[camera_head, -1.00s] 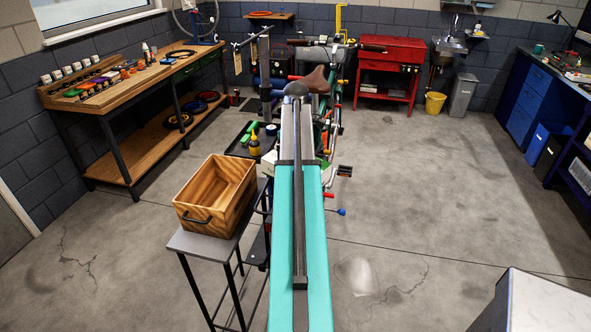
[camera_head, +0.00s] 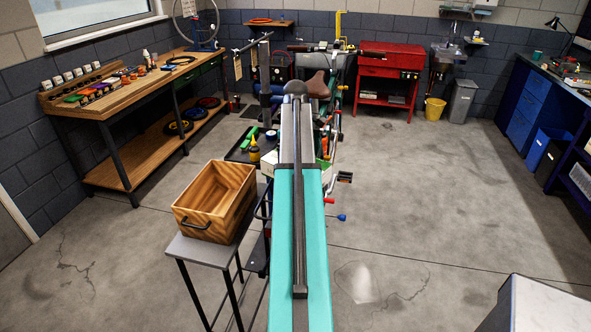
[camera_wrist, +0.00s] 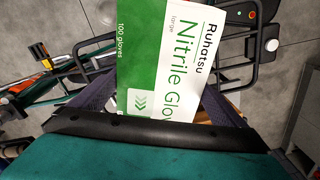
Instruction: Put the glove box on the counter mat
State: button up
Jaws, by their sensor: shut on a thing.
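The glove box (camera_wrist: 160,65) is a white and green carton marked "Nitrile Glo" and "100 gloves". In the wrist view it sits between the two dark fingers of my gripper (camera_wrist: 160,105), which is shut on it. Its lower end is hidden behind the dark edge of my wrist. In the head view my arm hides the gripper, and only a small white and green patch shows beside the arm, too small to be sure of. I cannot make out the counter mat in either view.
A wooden crate (camera_head: 198,224) stands on a grey stand (camera_head: 195,249) left of my arm. A bike on a repair stand is ahead. A wooden workbench (camera_head: 100,122) runs along the left, a red tool cabinet (camera_head: 390,68) stands behind, blue drawers (camera_head: 527,105) at right.

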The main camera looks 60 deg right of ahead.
jog(key=shift+r+b, duration=0.45)
jog(key=shift+r, duration=0.4)
jog(key=s+a+b, duration=0.2)
jog(key=a, duration=0.5)
jog(key=s+a+r+b, duration=0.1)
jog(key=s+a+b, duration=0.1)
jog(key=a, duration=0.6)
jog(key=shift+s+r, duration=0.25)
jog(key=shift+s, duration=0.25)
jog(key=shift+r, duration=0.1)
